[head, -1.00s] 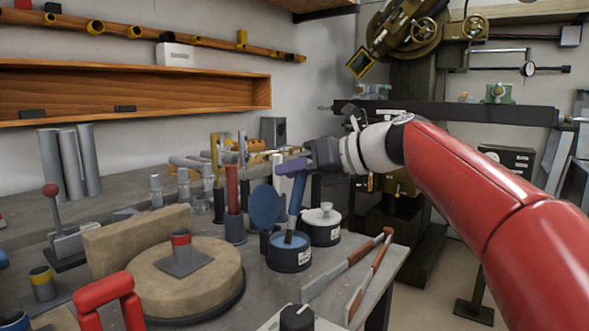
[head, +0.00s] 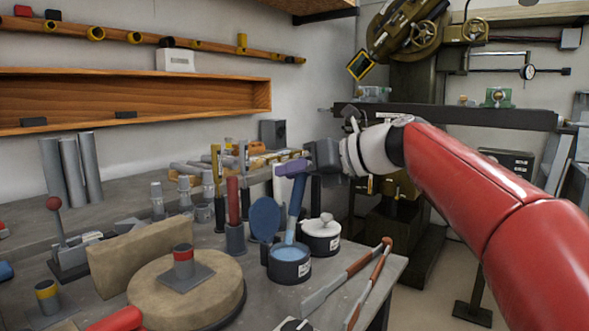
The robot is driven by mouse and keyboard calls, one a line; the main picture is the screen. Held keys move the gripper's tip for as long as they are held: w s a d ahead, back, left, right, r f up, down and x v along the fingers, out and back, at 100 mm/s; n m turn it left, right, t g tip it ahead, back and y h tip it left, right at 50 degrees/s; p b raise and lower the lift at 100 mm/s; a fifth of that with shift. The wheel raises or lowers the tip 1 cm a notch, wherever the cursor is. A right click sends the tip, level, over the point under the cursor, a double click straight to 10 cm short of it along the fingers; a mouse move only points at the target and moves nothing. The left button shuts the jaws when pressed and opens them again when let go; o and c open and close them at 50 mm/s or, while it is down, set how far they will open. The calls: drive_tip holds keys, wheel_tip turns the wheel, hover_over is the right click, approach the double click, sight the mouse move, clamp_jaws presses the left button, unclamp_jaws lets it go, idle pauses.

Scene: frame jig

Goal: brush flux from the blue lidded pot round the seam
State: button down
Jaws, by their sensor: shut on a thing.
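My gripper (head: 292,169) is shut on the brush (head: 296,205), which has a blue handle and stands nearly upright, slightly tilted. Its pale lower end is at the mouth of the blue pot (head: 289,269); I cannot tell whether it still touches the light blue flux (head: 289,253). The pot's round blue lid (head: 265,219) stands open at its left. To the left, a short red-banded tube (head: 183,262) stands on a grey square plate (head: 185,276) on a round tan block (head: 150,297). The seam is too small to make out.
Two long-handled tools (head: 350,275) lie at the bench's right edge. A red-handled tool (head: 233,200) stands in a holder to the left. A tan upright board (head: 140,250) backs the round block.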

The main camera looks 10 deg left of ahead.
wheel_tip(320, 180, up, 5)
drive_tip(key=shift+f, duration=0.15)
idle(0.3)
drive_tip(key=shift+d, duration=0.1)
idle(0.3)
